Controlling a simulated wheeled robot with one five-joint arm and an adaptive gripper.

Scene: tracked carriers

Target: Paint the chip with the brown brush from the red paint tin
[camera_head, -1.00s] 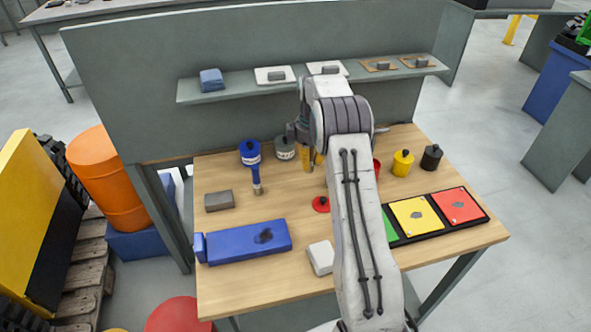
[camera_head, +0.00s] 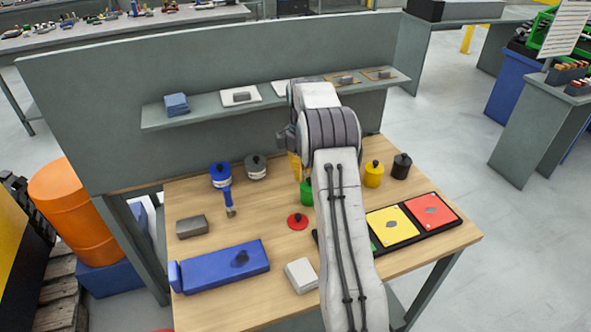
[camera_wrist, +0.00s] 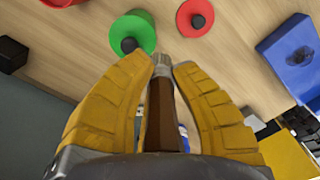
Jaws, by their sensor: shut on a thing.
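My gripper (camera_wrist: 162,66) has yellow fingers and is shut on the brown brush (camera_wrist: 163,112), whose pale tip points away between the fingertips. In the head view the arm hides most of the gripper; a yellow part of it (camera_head: 294,165) shows left of the arm. The red paint tin is hidden behind my arm in the head view; a red edge (camera_wrist: 62,2) at the top of the wrist view may be it. Grey chips lie on a yellow card (camera_head: 380,236) and a red card (camera_head: 447,206) in a black holder.
A green tin (camera_head: 307,195) and a red lid (camera_head: 298,221) with a black knob are close to the gripper. Blue (camera_head: 220,178), grey, yellow (camera_head: 373,175) and black tins stand at the back. A blue block (camera_head: 205,275) and white block (camera_head: 301,274) lie in front.

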